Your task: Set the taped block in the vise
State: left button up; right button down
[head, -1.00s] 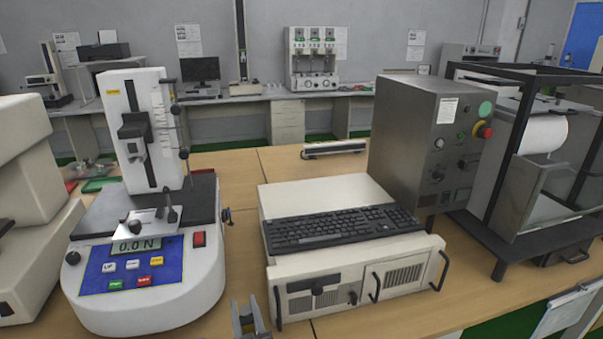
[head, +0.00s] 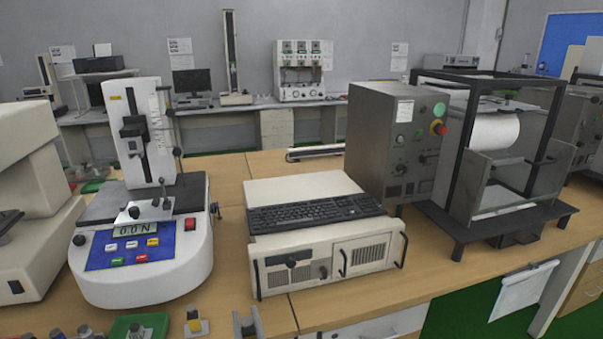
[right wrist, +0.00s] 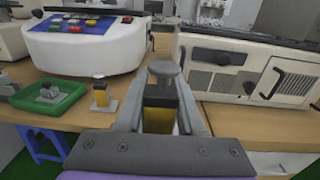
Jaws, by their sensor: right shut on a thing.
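My right gripper (head: 248,325) shows at the bottom edge of the head view. In the right wrist view, its fingers (right wrist: 166,100) are shut on a dark and yellow block (right wrist: 160,118) with a round grey top, which looks like the taped block. The block's lower part is hidden by the gripper. I cannot make out a vise for certain. My left gripper is not in view.
A green tray (right wrist: 65,108) holds a small grey metal piece (right wrist: 48,91). A white force tester (head: 190,270) stands behind it. A beige computer case (head: 275,282) with a keyboard (head: 310,212) stands to the right. Bare tabletop (head: 350,305) lies in front of the case.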

jog(key=w+d+f+m+h, duration=0.2)
jog(key=d+f+h, duration=0.15)
jog(key=d, duration=0.65)
jog(key=w+d+f+m+h, duration=0.1)
jog(key=d+f+m+h, duration=0.2)
jog(key=d, duration=0.7)
jog(key=w+d+f+m+h, duration=0.15)
jog(key=d+h, duration=0.35)
jog(key=d, duration=0.5)
pick_arm(q)
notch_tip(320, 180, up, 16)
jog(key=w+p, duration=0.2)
jog(key=p, duration=1.2)
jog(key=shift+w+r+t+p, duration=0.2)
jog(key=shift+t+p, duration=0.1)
jog(key=shift+p, duration=0.05)
pick_arm(e)
notch_tip(320, 180, up, 15)
jog(key=w, duration=0.1)
jog(key=shift+a+f+y, duration=0.2)
jog(key=shift+a+y, duration=0.15)
jog(key=shift+a, duration=0.1)
